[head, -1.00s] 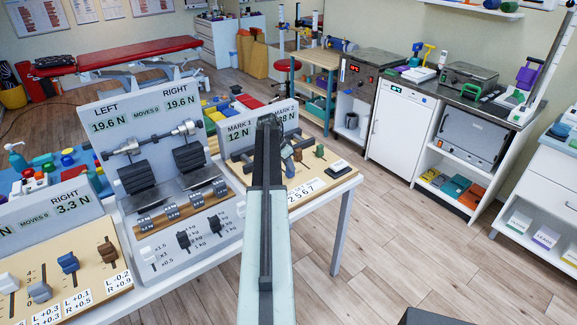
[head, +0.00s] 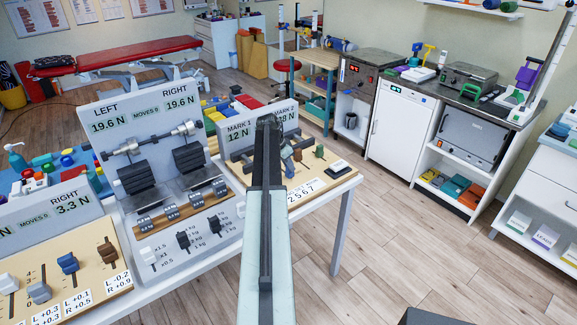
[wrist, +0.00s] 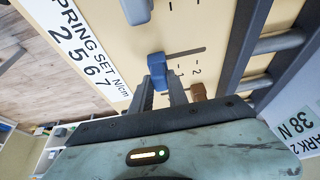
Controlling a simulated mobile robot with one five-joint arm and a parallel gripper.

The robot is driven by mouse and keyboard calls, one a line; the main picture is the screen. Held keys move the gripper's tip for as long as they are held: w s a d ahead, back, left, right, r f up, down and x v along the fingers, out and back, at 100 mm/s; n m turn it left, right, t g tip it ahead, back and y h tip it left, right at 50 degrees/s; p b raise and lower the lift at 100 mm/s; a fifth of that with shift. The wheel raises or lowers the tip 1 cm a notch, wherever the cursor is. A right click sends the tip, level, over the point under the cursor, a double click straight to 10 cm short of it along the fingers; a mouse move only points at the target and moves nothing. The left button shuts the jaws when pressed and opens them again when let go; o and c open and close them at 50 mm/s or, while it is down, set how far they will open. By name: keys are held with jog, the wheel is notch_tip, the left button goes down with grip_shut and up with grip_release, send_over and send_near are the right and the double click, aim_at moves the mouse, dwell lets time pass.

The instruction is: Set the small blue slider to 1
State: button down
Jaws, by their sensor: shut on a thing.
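The small blue slider (wrist: 158,63) stands on the tan panel in the wrist view. My gripper (wrist: 161,82) is shut on it, with a grey finger on either side. A dark slot runs to the right just above the slider, and small scale marks lie to its right, with a 2 readable. The exact setting is hard to read. That panel (head: 335,170) is on the table's right end, below displays reading 12 N and 38 N.
A grey-blue knob (wrist: 137,10) and a brown knob (wrist: 198,91) are close to my fingers. Grey bars (wrist: 268,45) run along the right in the wrist view. A green knob (head: 320,151) stands on the panel. Another panel with weights (head: 190,157) is to the left.

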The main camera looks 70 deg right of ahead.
aim_at(283, 173)
jog(key=w+d, duration=0.2)
jog(key=w, duration=0.1)
jog(key=shift+w, duration=0.1)
jog(key=shift+a, duration=0.1)
jog(key=c, duration=1.3)
grip_release()
jog(key=shift+r, duration=0.1)
jog(key=shift+a+r+p, duration=0.15)
jog(key=shift+r+p, duration=0.2)
jog(key=shift+p, duration=0.15)
jog(key=p+v, duration=0.6)
jog(key=shift+w+a+r, duration=0.1)
jog(key=shift+a+r, duration=0.05)
jog(key=shift+r, duration=0.2)
